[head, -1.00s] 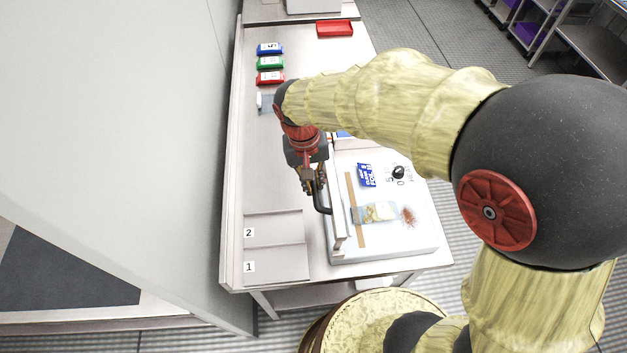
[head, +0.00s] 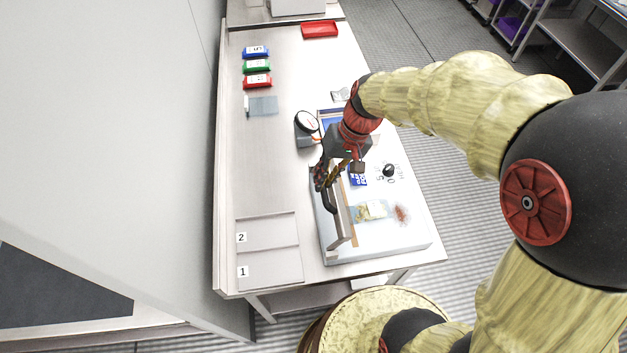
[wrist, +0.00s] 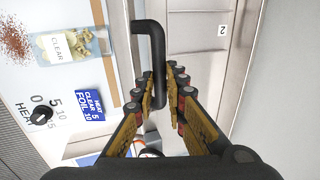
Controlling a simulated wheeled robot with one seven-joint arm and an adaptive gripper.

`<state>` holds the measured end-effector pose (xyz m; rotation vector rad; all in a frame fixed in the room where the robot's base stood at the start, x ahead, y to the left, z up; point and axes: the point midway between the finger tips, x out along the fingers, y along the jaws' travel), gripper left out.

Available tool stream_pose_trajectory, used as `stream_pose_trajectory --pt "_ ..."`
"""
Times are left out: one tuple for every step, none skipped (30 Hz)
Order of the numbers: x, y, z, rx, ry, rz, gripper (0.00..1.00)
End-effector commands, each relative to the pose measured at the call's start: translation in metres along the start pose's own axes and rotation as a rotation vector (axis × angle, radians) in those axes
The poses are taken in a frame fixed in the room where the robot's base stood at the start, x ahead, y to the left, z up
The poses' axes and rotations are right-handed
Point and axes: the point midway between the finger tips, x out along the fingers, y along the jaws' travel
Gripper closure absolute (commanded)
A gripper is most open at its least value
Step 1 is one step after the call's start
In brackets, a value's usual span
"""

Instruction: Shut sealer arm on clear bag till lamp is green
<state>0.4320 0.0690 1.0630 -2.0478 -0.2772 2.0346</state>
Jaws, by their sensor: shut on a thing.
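The white sealer (head: 400,240) stands at the table's front right. Its sealer arm (head: 341,232) is raised and tilted, left of the brown sealing strip (head: 352,232). My gripper (head: 323,186) is shut on the black handle (head: 329,200); in the wrist view the fingers lie either side of the handle (wrist: 150,45). The clear bag (head: 371,211) lies on the sealer, its left end near the strip; its CLEAR label shows in the wrist view (wrist: 60,46). The heat knob (head: 389,170) and the blue setting card (head: 357,177) are behind it. I see no lit lamp.
Reddish spice (head: 401,214) lies right of the bag. Trays marked 2 (head: 267,229) and 1 (head: 270,268) are left of the sealer. A round-faced device (head: 307,123) stands behind my gripper. Blue, green and red packs (head: 257,80) and a red tray (head: 320,30) are farther back.

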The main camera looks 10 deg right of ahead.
Motion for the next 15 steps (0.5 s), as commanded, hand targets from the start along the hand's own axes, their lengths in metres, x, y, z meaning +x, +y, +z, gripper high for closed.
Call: stream_pose_trajectory --pt "0.0 0.009 -0.001 0.012 0.003 -0.041 1.0" --pt "0.0 0.013 -0.001 0.011 0.004 -0.066 1.0" --pt "-0.001 0.017 -0.001 0.012 0.004 -0.101 1.0" --pt "-0.001 0.021 -0.001 0.011 0.004 -0.127 1.0" --pt "-0.001 0.025 -0.001 0.011 0.003 -0.153 1.0" --pt "0.0 0.029 -0.001 0.011 0.002 -0.188 1.0" --pt "0.0 0.032 -0.001 0.011 0.003 -0.215 1.0" --pt "0.0 0.036 -0.001 0.011 0.002 -0.241 1.0" --pt "0.0 0.041 -0.001 0.01 0.002 -0.276 1.0" --pt "0.0 0.044 -0.001 0.01 0.002 -0.304 1.0" --pt "0.001 0.048 -0.001 0.01 0.003 -0.331 1.0" --pt "0.001 0.053 -0.001 0.009 0.003 -0.368 1.0" --pt "0.002 0.056 -0.001 0.009 0.002 -0.397 1.0" --pt "0.003 0.06 -0.001 0.01 0.001 -0.426 1.0" --pt "0.004 0.065 -0.001 0.009 0.001 -0.465 1.0"
